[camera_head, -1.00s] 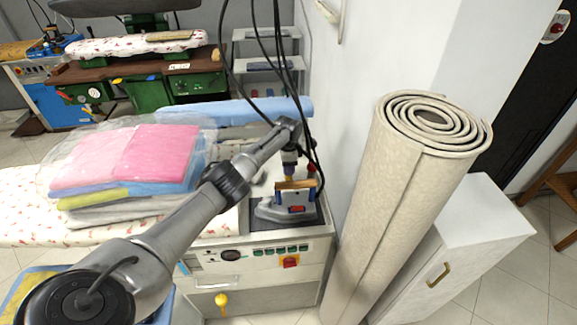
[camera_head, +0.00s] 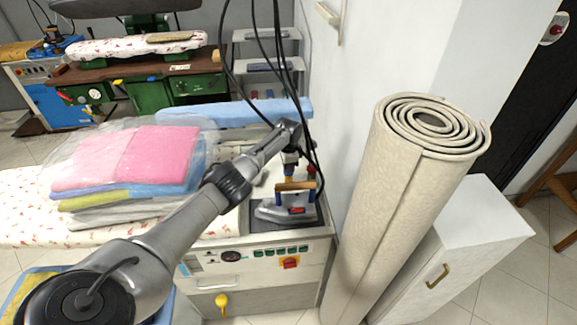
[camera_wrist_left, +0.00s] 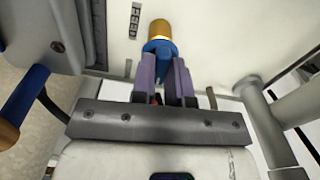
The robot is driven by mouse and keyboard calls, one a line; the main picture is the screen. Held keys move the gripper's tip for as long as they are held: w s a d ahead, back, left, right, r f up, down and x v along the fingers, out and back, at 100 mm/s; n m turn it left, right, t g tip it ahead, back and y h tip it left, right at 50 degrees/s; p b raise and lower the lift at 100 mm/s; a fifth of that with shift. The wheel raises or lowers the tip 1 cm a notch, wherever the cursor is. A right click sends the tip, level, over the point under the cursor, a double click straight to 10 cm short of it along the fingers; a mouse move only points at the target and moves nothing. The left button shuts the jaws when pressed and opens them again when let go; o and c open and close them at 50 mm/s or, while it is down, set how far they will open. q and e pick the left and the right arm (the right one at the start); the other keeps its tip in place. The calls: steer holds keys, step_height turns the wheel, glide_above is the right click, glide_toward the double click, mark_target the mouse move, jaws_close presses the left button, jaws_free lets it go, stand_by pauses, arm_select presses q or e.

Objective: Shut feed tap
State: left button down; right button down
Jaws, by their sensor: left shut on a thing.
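My left gripper (camera_head: 290,160) is above the iron (camera_head: 285,213) at the right end of the pressing table. In the left wrist view its purple fingers (camera_wrist_left: 162,82) are shut on a blue piece (camera_wrist_left: 160,48) with a gold-coloured end (camera_wrist_left: 159,29). This appears to be the feed tap; its lower part and any pipe are hidden. In the head view the gold and blue part (camera_head: 289,178) shows just under the fingers, behind the iron's wooden handle (camera_head: 296,186). A small red knob (camera_head: 311,170) is to the right. My right gripper is not in view.
Black hoses (camera_head: 262,65) hang close to the gripper. A rolled carpet (camera_head: 400,200) leans at the right, beside a white cabinet (camera_head: 480,235). Wrapped folded laundry (camera_head: 130,165) lies left of my arm. The table front has a red switch (camera_head: 290,262) and a yellow knob (camera_head: 222,300).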

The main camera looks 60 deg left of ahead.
arm_select(q)
steer(key=n+p, duration=0.1)
steer(key=n, duration=0.2)
steer(key=shift+r+p, duration=0.1)
steer(key=shift+p, duration=0.2)
steer(key=n, duration=0.4)
steer(key=shift+p, duration=0.4)
steer(key=n, duration=0.5)
steer(key=shift+p, duration=0.3)
steer(key=shift+n, duration=2.4)
steer(key=c, duration=1.1)
jaws_free()
